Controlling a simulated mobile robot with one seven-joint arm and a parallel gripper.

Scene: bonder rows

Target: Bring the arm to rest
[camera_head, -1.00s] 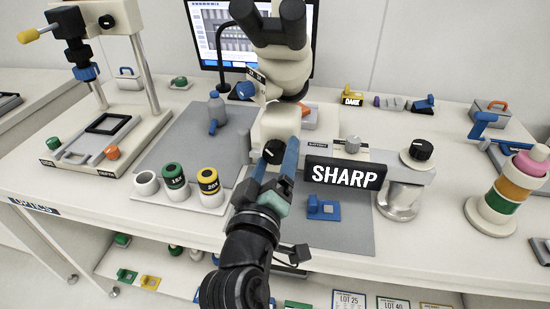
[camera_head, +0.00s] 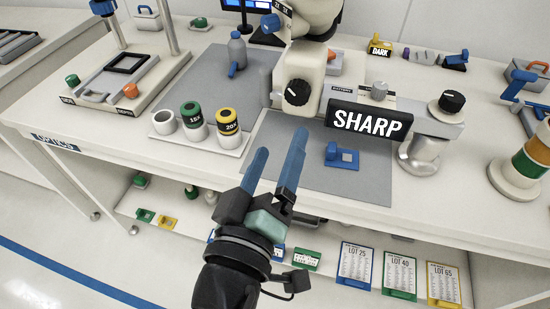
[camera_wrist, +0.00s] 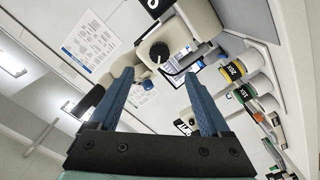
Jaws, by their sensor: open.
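My gripper (camera_head: 277,160) is open and empty, with its two blue fingers pointing up in front of the bench edge, toward the grey mat. In the wrist view my gripper (camera_wrist: 165,92) shows both blue fingers apart with nothing between them. The microscope (camera_head: 297,85) with its black focus knob stands beyond the fingertips, apart from them. It also shows in the wrist view (camera_wrist: 165,40), beyond the gap between the fingers.
A SHARP sign (camera_head: 368,121) and a blue clip (camera_head: 342,157) are right of my gripper. A white tray (camera_head: 185,142) with several cups is to the left. A lower shelf (camera_head: 330,250) holds lot cards. The grey mat's front (camera_head: 290,185) is mostly clear.

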